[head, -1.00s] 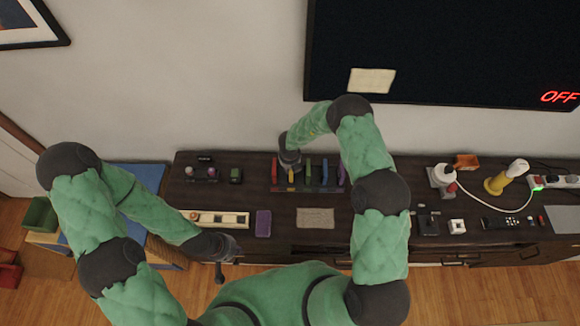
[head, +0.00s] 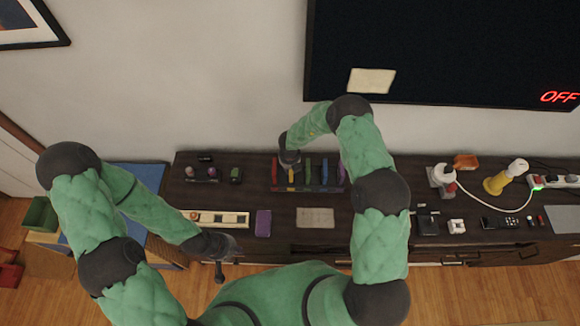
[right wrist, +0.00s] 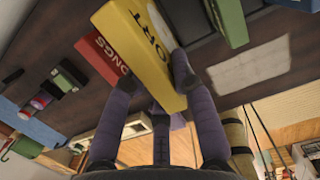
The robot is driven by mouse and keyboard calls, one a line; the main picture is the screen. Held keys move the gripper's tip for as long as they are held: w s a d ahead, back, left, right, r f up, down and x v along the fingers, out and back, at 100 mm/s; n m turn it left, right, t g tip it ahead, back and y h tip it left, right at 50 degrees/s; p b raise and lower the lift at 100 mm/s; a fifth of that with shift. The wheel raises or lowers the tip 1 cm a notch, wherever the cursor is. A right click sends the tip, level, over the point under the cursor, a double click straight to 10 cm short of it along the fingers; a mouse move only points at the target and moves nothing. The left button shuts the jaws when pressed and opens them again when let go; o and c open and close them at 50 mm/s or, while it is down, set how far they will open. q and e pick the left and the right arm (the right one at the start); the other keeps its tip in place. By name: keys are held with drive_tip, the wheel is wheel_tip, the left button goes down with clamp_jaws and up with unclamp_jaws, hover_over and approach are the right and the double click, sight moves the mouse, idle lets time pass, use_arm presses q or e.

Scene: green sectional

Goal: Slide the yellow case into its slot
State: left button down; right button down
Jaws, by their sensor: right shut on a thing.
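The yellow case (right wrist: 143,48) fills the upper middle of the right wrist view, its lettering partly cut off. My right gripper (right wrist: 178,72) is shut on it. In the head view the yellow case (head: 291,177) shows as a small patch under my right gripper (head: 290,164), between the red case (head: 275,172) and the green case (head: 308,171). The dark rack (head: 318,190) holds this row. The yellow case's lower end and its slot are hidden, so I cannot tell how deep it sits. My left gripper (head: 220,264) hangs at the cabinet's front left; its fingers are unclear.
A blue case (head: 324,173) and a purple case (head: 341,174) stand at the rack's right. A beige mat (head: 315,217) and a flat purple item (head: 263,223) lie in front. A white lamp-like item (head: 443,178) and a yellow one (head: 497,183) stand right.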

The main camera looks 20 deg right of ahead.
drive_tip(key=shift+f+b, duration=2)
drive_tip(key=shift+f, duration=0.8)
drive_tip(key=c, duration=0.9)
unclamp_jaws()
drive_tip(key=shift+c, duration=0.2)
drive_tip(key=r, duration=0.4)
drive_tip(key=s+r, duration=0.1)
drive_tip(key=r, duration=0.7)
drive_tip(key=shift+s+a, duration=0.3)
drive_tip(key=shift+s, duration=0.05)
drive_tip(key=shift+f, duration=0.15)
